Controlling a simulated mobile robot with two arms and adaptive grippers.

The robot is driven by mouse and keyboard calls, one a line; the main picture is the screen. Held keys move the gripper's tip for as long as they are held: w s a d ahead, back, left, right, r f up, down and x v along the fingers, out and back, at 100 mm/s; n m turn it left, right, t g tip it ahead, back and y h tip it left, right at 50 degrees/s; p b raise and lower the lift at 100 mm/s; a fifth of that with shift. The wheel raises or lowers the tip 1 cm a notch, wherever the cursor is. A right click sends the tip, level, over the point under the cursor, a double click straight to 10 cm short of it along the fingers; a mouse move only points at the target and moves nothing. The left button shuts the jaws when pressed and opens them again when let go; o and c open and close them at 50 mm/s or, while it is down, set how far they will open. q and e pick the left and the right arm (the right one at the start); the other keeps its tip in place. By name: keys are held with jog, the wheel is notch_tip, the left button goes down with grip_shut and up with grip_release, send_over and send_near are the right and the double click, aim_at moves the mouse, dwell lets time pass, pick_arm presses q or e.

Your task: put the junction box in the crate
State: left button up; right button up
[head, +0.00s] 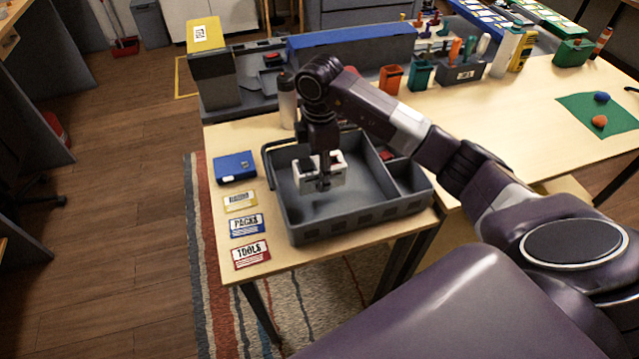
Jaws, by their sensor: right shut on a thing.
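The junction box (338,172) is a small white box. It is in my right gripper (323,183), which points down and is shut on it. Both are over the large left compartment of the grey crate (350,223), inside its outline in the head view. I cannot tell whether the box touches the crate floor. The gripper and wrist hide part of the box and part of the crate's back rim. My left gripper is not in view.
A blue case (234,167) and several label cards, among them a red one (250,254), lie left of the crate. A grey bottle (288,102) stands behind it. A red item (386,155) sits in a right compartment. The table's front edge is close to the crate.

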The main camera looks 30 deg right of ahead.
aim_at(319, 196)
notch_tip(319, 196, down, 5)
jog(key=shift+r+p, duration=0.1)
jog(key=shift+p, duration=0.25)
jog(key=shift+f, duration=0.2)
jog(key=shift+f, duration=0.15)
jog(key=o, duration=1.3)
jog(key=shift+o, duration=0.2)
